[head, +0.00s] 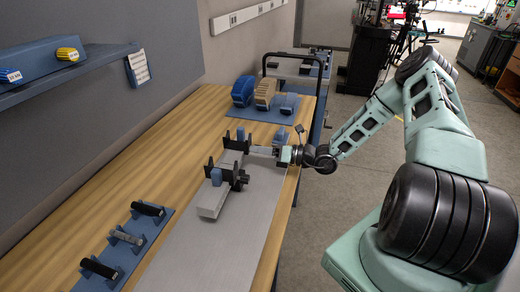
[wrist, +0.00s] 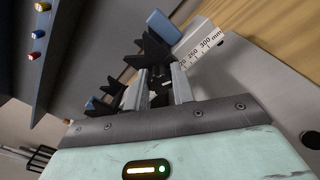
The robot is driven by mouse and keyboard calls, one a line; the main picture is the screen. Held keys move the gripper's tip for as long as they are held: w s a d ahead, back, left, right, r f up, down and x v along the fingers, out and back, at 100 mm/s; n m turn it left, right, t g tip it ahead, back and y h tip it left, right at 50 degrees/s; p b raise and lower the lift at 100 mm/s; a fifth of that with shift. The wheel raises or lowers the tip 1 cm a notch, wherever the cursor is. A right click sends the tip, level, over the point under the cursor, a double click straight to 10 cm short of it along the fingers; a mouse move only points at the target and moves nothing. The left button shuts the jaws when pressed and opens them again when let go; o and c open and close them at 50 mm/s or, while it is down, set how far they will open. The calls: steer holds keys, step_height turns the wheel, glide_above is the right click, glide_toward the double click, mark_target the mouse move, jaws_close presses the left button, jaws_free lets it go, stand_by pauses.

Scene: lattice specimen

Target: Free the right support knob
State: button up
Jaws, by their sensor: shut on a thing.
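A grey beam (head: 211,200) rests in two black supports on the bench, a near one (head: 226,172) and a far one (head: 236,143). The near support has a blue block on top and a dark knob (head: 241,180) on its right side. My gripper (head: 258,150) reaches in from the right at the far support. In the wrist view my gripper (wrist: 157,78) has its two pale fingers closed around a small dark knob (wrist: 158,92) beside a black support (wrist: 152,50). The fingers hide much of the knob, and its exact state is unclear.
A blue rack (head: 128,246) with several cylinders lies at the near left. Blue and tan blocks (head: 265,93) stand on a blue mat at the far end. A wall shelf (head: 70,70) overhangs the left. The grey bench strip (head: 215,250) nearest me is clear.

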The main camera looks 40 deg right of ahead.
steer(key=n, duration=0.3)
steer(key=shift+f+n, duration=0.1)
steer(key=shift+n, duration=0.2)
steer(key=n, duration=0.3)
steer(key=shift+n, duration=0.3)
steer(key=n, duration=0.6)
steer(key=shift+d+n, duration=0.1)
steer(key=shift+n, duration=0.2)
steer(key=n, duration=0.8)
steer(key=shift+n+b, duration=0.3)
steer(key=o, duration=1)
